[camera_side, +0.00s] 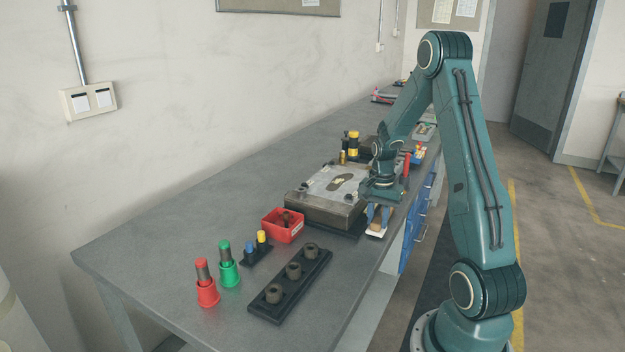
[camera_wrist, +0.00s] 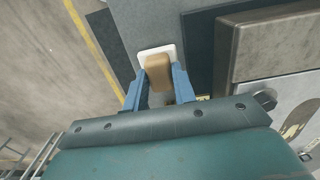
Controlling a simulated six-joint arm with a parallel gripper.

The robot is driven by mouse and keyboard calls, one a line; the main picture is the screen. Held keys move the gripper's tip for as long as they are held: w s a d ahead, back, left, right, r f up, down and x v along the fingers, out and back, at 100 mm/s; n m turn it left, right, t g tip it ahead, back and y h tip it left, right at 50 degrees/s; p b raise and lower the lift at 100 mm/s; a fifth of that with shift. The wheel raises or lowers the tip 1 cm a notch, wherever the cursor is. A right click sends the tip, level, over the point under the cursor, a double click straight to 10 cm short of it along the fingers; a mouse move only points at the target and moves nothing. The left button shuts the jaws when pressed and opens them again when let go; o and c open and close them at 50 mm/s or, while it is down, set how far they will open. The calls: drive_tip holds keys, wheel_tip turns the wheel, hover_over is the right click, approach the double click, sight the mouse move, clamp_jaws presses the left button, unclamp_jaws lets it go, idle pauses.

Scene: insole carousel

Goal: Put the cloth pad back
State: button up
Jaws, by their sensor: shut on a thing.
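The cloth pad (camera_wrist: 157,68) is a tan block with rounded edges, held between the two blue fingers of my gripper (camera_wrist: 160,85). In the side view my gripper (camera_side: 378,215) points down at the front edge of the bench, to the right of the insole fixture. A small white tray (camera_wrist: 142,54) lies directly under the pad, and its rim shows around the pad's far end. The tray also shows in the side view (camera_side: 373,234). I cannot tell whether the pad touches the tray.
The metal fixture block (camera_side: 318,213) with an insole-shaped plate stands close beside my gripper. A red bin (camera_side: 283,235), a dark rack with round parts (camera_side: 290,295), and red (camera_side: 207,295) and green (camera_side: 229,275) cups stand nearer.

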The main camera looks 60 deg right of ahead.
sight(377, 220)
drive_tip(key=shift+f, duration=0.4)
drive_tip(key=shift+f, duration=0.1)
drive_tip(key=o, duration=0.9)
drive_tip(key=shift+o, duration=0.2)
wheel_tip(377, 220, up, 12)
drive_tip(key=shift+a+r, duration=0.1)
drive_tip(key=shift+r, duration=0.1)
idle(0.4)
